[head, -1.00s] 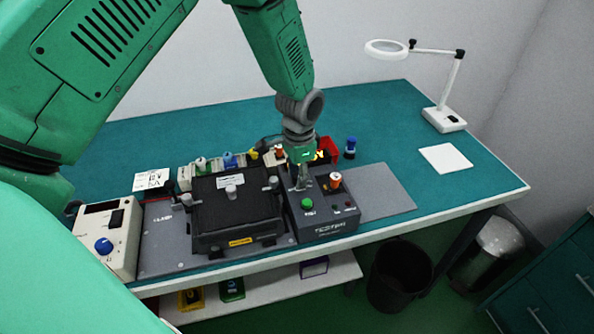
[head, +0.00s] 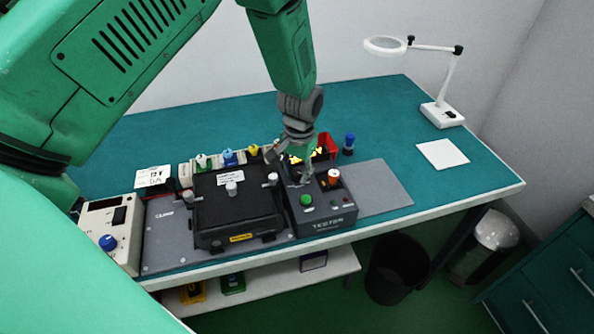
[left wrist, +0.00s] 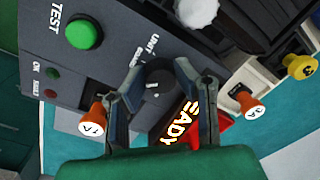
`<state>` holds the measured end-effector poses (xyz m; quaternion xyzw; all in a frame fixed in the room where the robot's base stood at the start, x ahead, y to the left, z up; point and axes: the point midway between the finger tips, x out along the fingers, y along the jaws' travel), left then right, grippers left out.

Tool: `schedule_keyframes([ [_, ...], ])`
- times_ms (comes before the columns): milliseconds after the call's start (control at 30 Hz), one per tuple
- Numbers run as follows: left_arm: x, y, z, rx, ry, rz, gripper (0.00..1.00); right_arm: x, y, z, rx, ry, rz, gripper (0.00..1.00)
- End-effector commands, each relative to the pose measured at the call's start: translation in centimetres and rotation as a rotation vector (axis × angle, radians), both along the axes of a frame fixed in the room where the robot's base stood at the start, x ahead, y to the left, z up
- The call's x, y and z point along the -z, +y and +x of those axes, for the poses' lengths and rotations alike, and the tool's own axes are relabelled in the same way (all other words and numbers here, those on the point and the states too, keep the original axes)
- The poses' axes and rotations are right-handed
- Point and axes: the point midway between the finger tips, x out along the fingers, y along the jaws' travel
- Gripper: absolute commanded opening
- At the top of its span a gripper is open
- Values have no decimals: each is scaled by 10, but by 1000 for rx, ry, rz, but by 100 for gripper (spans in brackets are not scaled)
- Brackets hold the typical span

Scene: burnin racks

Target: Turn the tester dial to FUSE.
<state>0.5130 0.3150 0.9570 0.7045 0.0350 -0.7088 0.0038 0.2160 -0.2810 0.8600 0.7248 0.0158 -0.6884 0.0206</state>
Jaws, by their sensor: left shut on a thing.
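The tester (head: 325,217) is a dark grey box near the bench's front edge, with a green TEST button (head: 305,200) that also shows in the left wrist view (left wrist: 84,33). Its dial (left wrist: 157,80) is a black round knob with a white mark, between the fingers of my left gripper (left wrist: 158,73). The fingers are shut on the dial from both sides. Labels starting with UNIT and GU show beside it; I cannot read a FUSE label. In the head view my left gripper (head: 298,178) reaches down onto the tester's back left part and hides the dial. My right gripper is not in view.
An orange-capped piece (head: 333,177) stands on the tester close to my fingers. A black fixture (head: 235,215) with grey knobs sits to the left. The bench at right is mostly clear.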

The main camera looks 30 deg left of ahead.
Motion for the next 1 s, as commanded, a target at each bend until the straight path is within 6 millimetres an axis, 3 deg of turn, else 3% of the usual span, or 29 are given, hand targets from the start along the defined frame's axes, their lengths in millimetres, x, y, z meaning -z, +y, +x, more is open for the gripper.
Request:
schedule_keyframes([
  [33, -4, 0, 7, -2, -20, 1, 0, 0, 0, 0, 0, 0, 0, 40],
  [367, -4, 1, 8, -4, -21, 2, 0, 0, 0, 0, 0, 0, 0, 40],
  [400, -4, 1, 8, -3, -21, 2, 29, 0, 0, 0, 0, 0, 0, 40],
  [467, -4, 1, 7, -3, -21, 2, 46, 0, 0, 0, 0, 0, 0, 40],
  [800, -5, 0, 3, -4, -11, 2, 46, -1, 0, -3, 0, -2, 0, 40],
  [1000, -30, -1, 4, -3, -13, 2, 46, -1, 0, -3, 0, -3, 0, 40],
])
